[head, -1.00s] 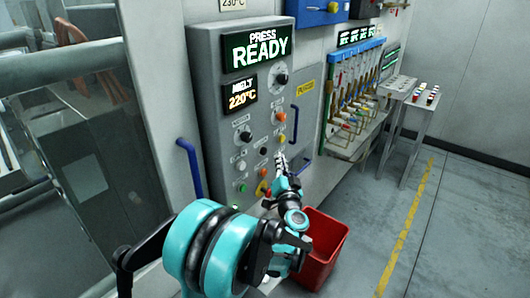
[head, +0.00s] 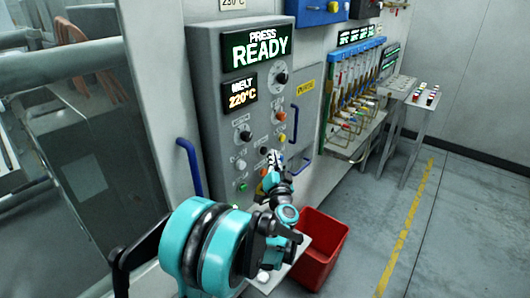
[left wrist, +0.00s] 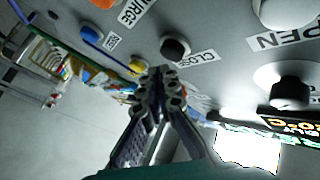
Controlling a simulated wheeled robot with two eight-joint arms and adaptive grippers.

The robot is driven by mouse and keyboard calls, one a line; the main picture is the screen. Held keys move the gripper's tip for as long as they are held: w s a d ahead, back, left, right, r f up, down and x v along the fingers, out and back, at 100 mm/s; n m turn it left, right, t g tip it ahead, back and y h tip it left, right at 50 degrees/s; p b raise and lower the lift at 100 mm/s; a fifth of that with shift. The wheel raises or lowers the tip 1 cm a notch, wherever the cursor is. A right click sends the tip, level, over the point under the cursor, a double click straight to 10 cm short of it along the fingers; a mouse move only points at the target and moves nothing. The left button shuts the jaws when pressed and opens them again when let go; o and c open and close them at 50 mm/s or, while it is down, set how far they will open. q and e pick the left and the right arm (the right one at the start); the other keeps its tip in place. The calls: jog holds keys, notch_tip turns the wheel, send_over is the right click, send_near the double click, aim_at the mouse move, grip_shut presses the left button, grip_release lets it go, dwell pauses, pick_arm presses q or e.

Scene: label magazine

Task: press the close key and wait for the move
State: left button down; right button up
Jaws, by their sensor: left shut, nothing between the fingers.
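The grey control panel (head: 215,105) stands in the middle of the head view, and its display (head: 257,48) reads PRESS READY. In the left wrist view a black round key (left wrist: 175,47) sits beside the CLOSE label (left wrist: 197,58). It also shows in the head view (head: 264,150), just above my fingertips. My left gripper (head: 271,157) is shut and empty, pointing at the panel's lower right part. In the left wrist view its fingertips (left wrist: 160,74) lie just below the black key; I cannot tell whether they touch it. My right gripper is not in view.
Other keys sit close by, including an orange one (head: 281,116) and a white one (head: 241,165). A blue handle (head: 190,168) is left of the panel. A red bin (head: 321,250) stands on the floor. Open floor lies to the right.

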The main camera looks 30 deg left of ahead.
pick_arm(q)
jog(key=shift+a, duration=0.1)
dwell(0.7)
jog(key=shift+a, duration=0.35)
